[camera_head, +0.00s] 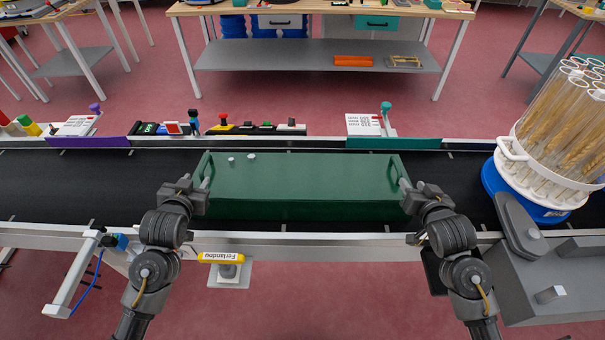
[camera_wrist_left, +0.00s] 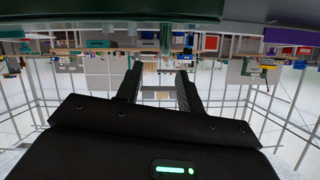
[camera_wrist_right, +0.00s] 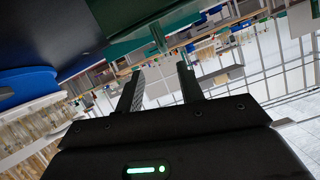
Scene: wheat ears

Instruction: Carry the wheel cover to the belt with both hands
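The green wheel cover (camera_head: 300,185), a long box shape, lies lengthwise over the black belt in the middle of the head view. Two small pale knobs sit near its back left. My left gripper (camera_head: 203,183) is at its left end and my right gripper (camera_head: 405,185) at its right end, each close to an end handle. In the left wrist view the left gripper's fingers (camera_wrist_left: 160,72) are apart, with a green handle bar beyond their tips. In the right wrist view the right gripper's fingers (camera_wrist_right: 160,70) are also apart, with a green bar just beyond. Neither gripper visibly clamps anything.
The black belt (camera_head: 80,183) runs left to right, with bare stretches beside the cover. A clear container of wheat ears (camera_head: 565,130) stands on a blue turntable (camera_head: 525,205) at the right. Signs and small controls line the belt's far rail. A grey machine (camera_head: 545,265) stands front right.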

